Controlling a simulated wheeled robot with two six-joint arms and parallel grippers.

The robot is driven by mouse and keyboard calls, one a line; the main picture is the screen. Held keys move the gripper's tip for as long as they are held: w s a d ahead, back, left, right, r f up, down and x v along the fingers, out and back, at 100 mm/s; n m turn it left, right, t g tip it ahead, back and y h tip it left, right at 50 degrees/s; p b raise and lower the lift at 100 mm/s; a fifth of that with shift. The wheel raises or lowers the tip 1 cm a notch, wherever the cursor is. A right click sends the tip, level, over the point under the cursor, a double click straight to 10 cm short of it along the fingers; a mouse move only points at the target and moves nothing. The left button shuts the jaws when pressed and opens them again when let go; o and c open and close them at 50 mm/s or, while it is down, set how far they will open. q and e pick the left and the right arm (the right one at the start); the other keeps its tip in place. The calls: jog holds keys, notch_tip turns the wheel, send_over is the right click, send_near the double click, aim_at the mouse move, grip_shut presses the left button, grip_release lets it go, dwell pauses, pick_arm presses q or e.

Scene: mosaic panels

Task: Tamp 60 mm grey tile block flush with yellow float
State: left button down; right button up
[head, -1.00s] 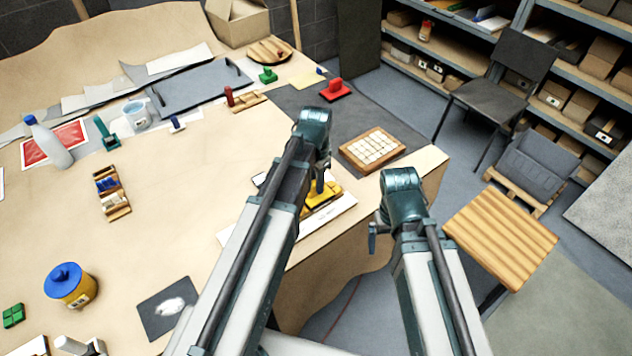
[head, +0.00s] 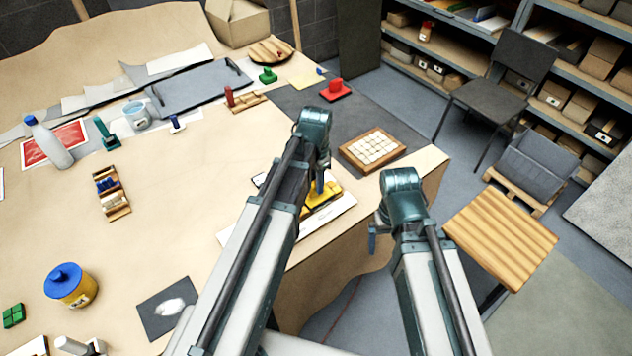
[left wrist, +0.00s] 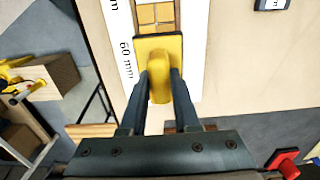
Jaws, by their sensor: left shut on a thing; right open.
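The yellow float (head: 322,196) sits at the table's near right edge, on a white strip (head: 290,236). In the left wrist view my left gripper (left wrist: 160,80) is shut on the upright yellow handle of the float (left wrist: 172,46), one finger on each side. The float's flat base lies over a narrow panel with tan tiles (left wrist: 155,15) showing beyond it. The white strip beside it reads "60 mm". I cannot make out a grey tile block; whatever is under the float is hidden. My right gripper (head: 373,240) is open and empty, past the table edge.
A wooden tray of pale tiles (head: 372,150) lies right of the float on a dark mat (head: 297,98), with a red-handled float (head: 335,90) behind it. A wooden stool (head: 500,236) stands off the table. The table's middle is mostly clear.

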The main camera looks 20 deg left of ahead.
pick_arm(q)
jog(key=shift+r+p, duration=3.4)
jog(key=shift+r, duration=0.15)
jog(key=shift+f, duration=0.1)
